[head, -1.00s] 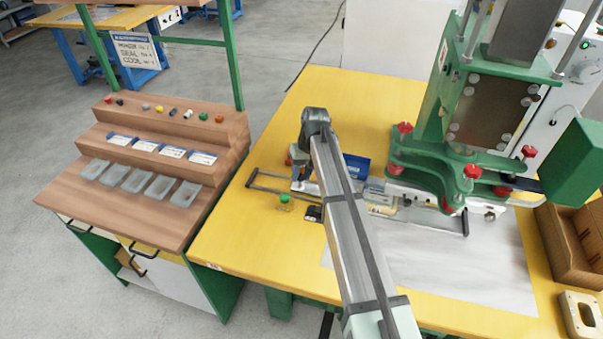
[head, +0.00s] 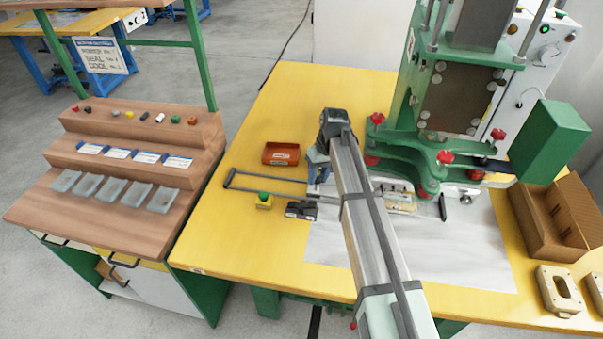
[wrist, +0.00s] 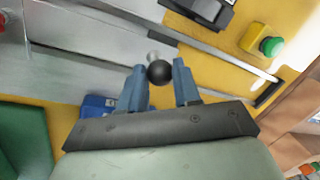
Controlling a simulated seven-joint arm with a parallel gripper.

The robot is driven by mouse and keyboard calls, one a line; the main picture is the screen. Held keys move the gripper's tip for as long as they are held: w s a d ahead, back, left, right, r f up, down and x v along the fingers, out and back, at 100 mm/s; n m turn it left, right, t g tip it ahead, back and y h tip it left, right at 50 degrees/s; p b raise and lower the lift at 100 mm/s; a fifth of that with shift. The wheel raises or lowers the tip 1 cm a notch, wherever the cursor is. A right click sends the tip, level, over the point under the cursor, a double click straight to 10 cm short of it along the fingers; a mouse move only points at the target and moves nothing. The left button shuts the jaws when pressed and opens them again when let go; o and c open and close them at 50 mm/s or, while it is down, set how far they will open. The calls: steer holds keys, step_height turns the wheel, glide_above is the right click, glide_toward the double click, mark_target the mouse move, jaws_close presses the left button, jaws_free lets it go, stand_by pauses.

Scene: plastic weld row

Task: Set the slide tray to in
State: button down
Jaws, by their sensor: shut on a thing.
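The slide tray (head: 402,199) is a pale plate on two dark rails (head: 265,178) in the head view. Its right part lies by the green press, and its left part is hidden behind my arm. My gripper (head: 317,176) is at the tray's left side, over the rails, partly covered by my arm. In the wrist view my gripper (wrist: 160,75) has its blue fingers on either side of a round black knob (wrist: 160,72) and is shut on it. How the knob joins the tray is hard to see.
The green press (head: 430,150) with red knobs stands at the tray's right. An orange bin (head: 281,153), a yellow box with a green button (head: 264,201) and a dark clamp-like part (head: 300,210) lie near the rails. A cardboard box (head: 555,220) is at the right.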

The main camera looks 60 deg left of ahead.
steer(key=shift+w+d, duration=0.2)
steer(key=c, duration=0.8)
jaws_free()
step_height(320, 180, up, 14)
steer(key=w, duration=0.2)
steer(key=shift+w+d+f, duration=0.2)
steer(key=shift+w+d, duration=0.05)
